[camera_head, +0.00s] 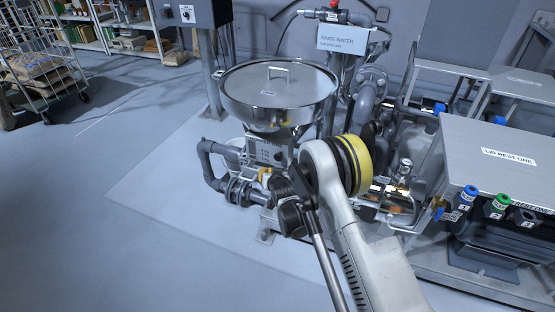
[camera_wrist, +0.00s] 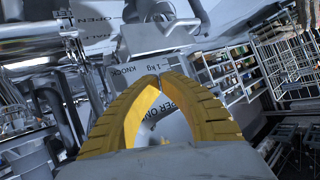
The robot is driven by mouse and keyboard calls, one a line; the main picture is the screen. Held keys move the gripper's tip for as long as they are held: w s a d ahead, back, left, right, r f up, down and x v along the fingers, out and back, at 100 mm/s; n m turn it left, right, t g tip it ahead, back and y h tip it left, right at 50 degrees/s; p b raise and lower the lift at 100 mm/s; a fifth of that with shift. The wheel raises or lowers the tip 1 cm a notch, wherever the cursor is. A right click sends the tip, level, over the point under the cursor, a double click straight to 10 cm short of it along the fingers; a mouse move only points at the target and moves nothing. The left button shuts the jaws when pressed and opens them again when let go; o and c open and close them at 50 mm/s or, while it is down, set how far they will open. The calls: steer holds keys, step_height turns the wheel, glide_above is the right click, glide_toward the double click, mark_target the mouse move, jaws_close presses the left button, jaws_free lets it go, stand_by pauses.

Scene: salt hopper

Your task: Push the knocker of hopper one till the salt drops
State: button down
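Hopper one is a round steel hopper (camera_head: 277,95) with a flat handled lid, standing left of my arm in the head view. A grey metal box (camera_head: 265,152) sits below its bowl. In the wrist view a pale plate (camera_wrist: 120,68) carries sideways lettering that starts "KNOCK", just beyond my fingertips. A grey block (camera_wrist: 145,38) is above it. I cannot tell which part is the knocker itself. My gripper (camera_wrist: 158,78) has its two yellow ribbed fingers arched together, tips meeting, nothing seen between them. Contact cannot be told.
Grey pipes (camera_head: 222,170) run low at the hopper's left. A rinse water sign (camera_head: 343,38) and pipework stand behind. The lid rest cabinet (camera_head: 500,155) is at right. Open floor (camera_head: 110,240) lies to the left, with a wire trolley (camera_head: 42,75) farther back.

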steer(key=shift+w+d, duration=0.25)
steer(key=shift+w, duration=0.5)
steer(key=shift+w+d, duration=0.3)
steer(key=shift+w, duration=0.4)
steer(key=shift+w+d, duration=0.25)
steer(key=shift+w, duration=0.5)
steer(key=shift+w, duration=0.15)
steer(key=shift+w+d, duration=0.15)
steer(key=shift+w, duration=0.1)
steer(key=shift+w+d, duration=0.3)
steer(key=shift+w, duration=0.5)
stand_by(0.6)
steer(key=shift+s+a, duration=0.1)
steer(key=shift+s, duration=0.05)
steer(key=shift+s+a, duration=0.2)
steer(key=shift+s, duration=0.35)
steer(key=shift+s+a, duration=0.15)
steer(key=shift+s, duration=0.35)
steer(key=s, duration=0.1)
steer(key=s+a, duration=0.1)
steer(key=s, duration=0.2)
steer(key=shift+s+a, duration=0.35)
